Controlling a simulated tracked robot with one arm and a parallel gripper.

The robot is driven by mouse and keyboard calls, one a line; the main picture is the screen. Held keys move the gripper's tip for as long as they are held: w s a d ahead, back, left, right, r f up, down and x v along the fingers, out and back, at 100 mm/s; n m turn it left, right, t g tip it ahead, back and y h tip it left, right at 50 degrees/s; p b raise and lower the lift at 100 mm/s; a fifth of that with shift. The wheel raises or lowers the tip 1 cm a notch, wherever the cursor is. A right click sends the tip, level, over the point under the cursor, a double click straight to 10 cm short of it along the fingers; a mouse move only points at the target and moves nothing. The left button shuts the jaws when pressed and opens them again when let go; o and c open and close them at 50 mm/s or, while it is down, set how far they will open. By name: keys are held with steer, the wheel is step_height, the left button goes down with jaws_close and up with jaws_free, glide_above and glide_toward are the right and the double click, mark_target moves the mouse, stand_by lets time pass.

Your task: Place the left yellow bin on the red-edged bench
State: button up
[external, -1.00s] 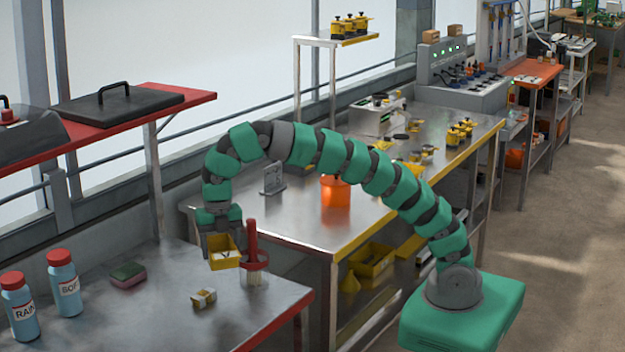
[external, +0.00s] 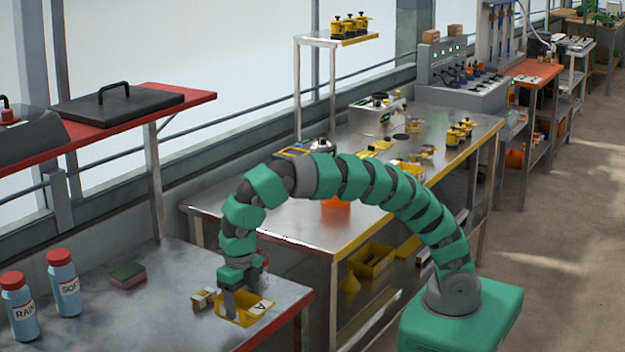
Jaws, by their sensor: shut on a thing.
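My gripper (external: 231,303) points down over the front part of the red-edged bench (external: 150,318). It is shut on the left side of a yellow bin (external: 262,318), an open box with a white "A" card in it. The bin is level, at or just above the metal top near the bench's right front edge. I cannot tell whether it touches the top. The gripper hides part of the bin's left side.
Two blue bottles with red caps, one in front (external: 22,315) and one behind (external: 64,285), stand at the left. My arm mostly hides a red-handled tool.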

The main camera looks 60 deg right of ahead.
steer(key=shift+w+a+f+p, duration=0.1)
steer(key=shift+w+a+p, duration=0.65)
steer(key=shift+a+p, duration=0.65)
steer(key=shift+w+a+p, duration=0.8)
steer(key=shift+a+p, duration=0.25)
steer(key=shift+p, duration=0.5)
steer(key=shift+w+a+f+p, duration=0.1)
steer(key=shift+w+a+p, duration=0.65)
steer(key=shift+a+p, duration=0.65)
steer(key=shift+w+f+p, duration=0.1)
steer(key=shift+w+p, duration=0.05)
steer(key=shift+p, duration=0.3)
steer(key=shift+w+a+p, duration=0.3)
steer(key=shift+a+p, duration=0.3)
steer(key=shift+p, duration=0.3)
steer(key=w+a+p, duration=0.1)
steer(key=p, duration=0.1)
steer(key=shift+a+p, duration=0.1)
steer(key=shift+p, duration=0.2)
steer(key=a+p, duration=0.1)
steer(key=p, duration=0.2)
steer(key=shift+w, duration=0.15)
steer(key=p, duration=0.1)
steer(key=a+p, duration=0.1)
steer(key=p, duration=0.1)
steer(key=shift+w+p, duration=0.2)
steer(key=shift+p, duration=0.1)
steer(key=p, duration=0.3)
steer(key=shift+w+a, duration=0.1)
steer(key=shift+w, duration=0.15)
